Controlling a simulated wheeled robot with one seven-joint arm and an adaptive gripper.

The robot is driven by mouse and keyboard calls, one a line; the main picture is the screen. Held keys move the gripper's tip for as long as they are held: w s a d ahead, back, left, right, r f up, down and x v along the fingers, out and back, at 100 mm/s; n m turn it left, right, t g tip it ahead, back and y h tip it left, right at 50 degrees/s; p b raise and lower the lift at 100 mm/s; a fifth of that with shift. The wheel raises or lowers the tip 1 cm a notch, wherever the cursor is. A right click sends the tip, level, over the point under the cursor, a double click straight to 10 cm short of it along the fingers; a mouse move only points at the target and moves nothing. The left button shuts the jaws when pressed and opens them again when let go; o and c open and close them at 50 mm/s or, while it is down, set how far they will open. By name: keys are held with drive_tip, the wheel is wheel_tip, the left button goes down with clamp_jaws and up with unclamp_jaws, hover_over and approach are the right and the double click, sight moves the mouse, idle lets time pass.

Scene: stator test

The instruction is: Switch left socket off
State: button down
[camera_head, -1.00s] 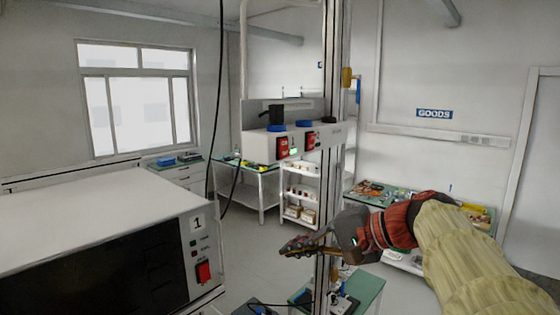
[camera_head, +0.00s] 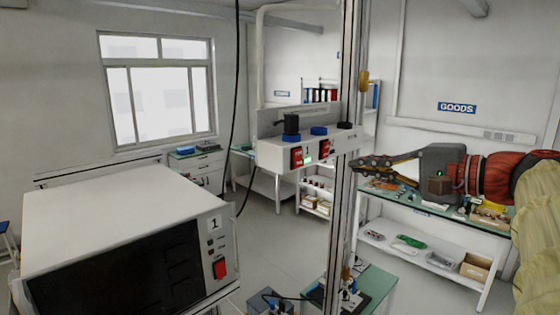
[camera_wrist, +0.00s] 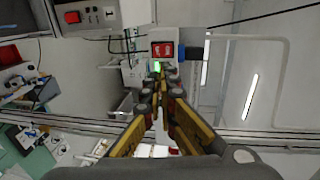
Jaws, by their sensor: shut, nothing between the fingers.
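The white socket box (camera_head: 318,150) hangs on a metal post in the head view. Its left red switch (camera_head: 297,157) sits below a black plug (camera_head: 291,125), with a lit green light (camera_head: 308,160) beside it. The right red switch (camera_head: 325,147) is under a blue socket (camera_head: 319,131). My gripper (camera_head: 356,164) is shut and empty, to the right of the box and apart from the switches. In the wrist view, a red switch (camera_wrist: 162,50) lies just beyond the fingertips (camera_wrist: 158,88), near a green glow, a blue socket and a black plug.
A white device marked 1 (camera_head: 130,225) with its own red switch (camera_head: 220,268) fills the lower left. The metal post (camera_head: 345,200) stands beside my gripper. A black cable (camera_head: 236,100) hangs left of the box. Benches stand behind.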

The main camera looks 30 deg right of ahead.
sight(301, 161)
drive_tip(key=p+x, duration=0.3)
drive_tip(key=x, duration=1.1)
drive_tip(key=shift+s, duration=0.1)
drive_tip(key=shift+f, duration=0.1)
drive_tip(key=b, duration=0.3)
drive_tip(key=shift+w+f+t, duration=0.2)
drive_tip(key=shift+f+t, duration=0.15)
drive_tip(key=shift+t, duration=0.05)
drive_tip(key=b, duration=0.2)
drive_tip(key=shift+a+b, duration=0.1)
drive_tip(key=shift+b, duration=0.2)
drive_tip(key=t+b, duration=0.1)
drive_tip(key=b, duration=0.5)
drive_tip(key=shift+w+f+t+y, duration=0.1)
drive_tip(key=shift+f+t+y, duration=0.15)
drive_tip(key=shift+t+y, duration=0.15)
drive_tip(key=shift+r, duration=0.3)
